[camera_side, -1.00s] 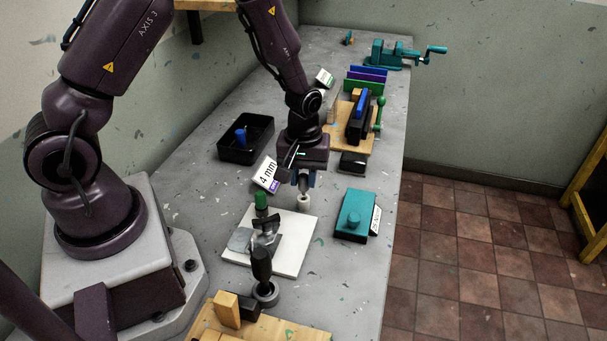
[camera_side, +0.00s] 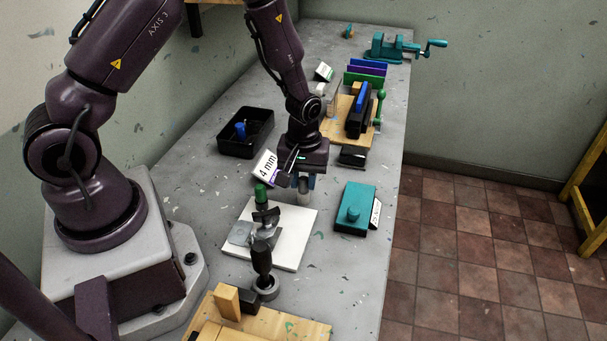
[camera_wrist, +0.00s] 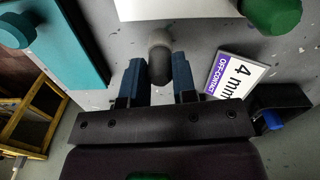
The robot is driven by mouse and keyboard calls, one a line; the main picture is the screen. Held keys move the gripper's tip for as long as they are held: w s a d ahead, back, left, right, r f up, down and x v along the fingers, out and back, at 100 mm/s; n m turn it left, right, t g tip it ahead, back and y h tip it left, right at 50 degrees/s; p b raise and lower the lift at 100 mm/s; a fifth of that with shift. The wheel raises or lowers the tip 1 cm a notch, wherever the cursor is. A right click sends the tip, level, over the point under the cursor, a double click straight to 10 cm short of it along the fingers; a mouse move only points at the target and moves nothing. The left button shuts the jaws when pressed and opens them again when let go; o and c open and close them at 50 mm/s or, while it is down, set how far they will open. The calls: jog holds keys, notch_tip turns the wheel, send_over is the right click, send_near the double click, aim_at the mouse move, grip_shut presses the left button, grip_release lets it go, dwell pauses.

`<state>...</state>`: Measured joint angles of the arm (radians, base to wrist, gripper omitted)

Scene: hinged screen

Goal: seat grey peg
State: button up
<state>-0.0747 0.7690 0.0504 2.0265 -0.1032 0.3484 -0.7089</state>
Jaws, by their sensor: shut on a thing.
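The grey peg (camera_wrist: 160,66) is upright between the two blue fingers of my gripper (camera_wrist: 160,82) in the wrist view, with a dark near end and a paler far part. In the side view my gripper (camera_side: 303,183) is shut on the peg (camera_side: 304,197), whose lower part shows below the fingers. The peg is at the far edge of the white plate (camera_side: 293,250); I cannot tell whether its foot touches anything. The plate carries a green knob (camera_side: 261,193) and a dark clamp (camera_side: 262,258). No hole for the peg is clearly visible.
A "4 mm" sign (camera_side: 266,168) stands close left of my gripper. A teal block (camera_side: 355,210) with a knob is to the right. A black tray (camera_side: 246,150) holding a blue piece is behind left. A wooden fixture (camera_side: 350,125) stands behind. Bare table lies between plate and teal block.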

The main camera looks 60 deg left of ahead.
aim_at(303, 178)
jog(key=o, duration=1)
notch_tip(303, 178, up, 13)
jog(key=shift+f, duration=0.1)
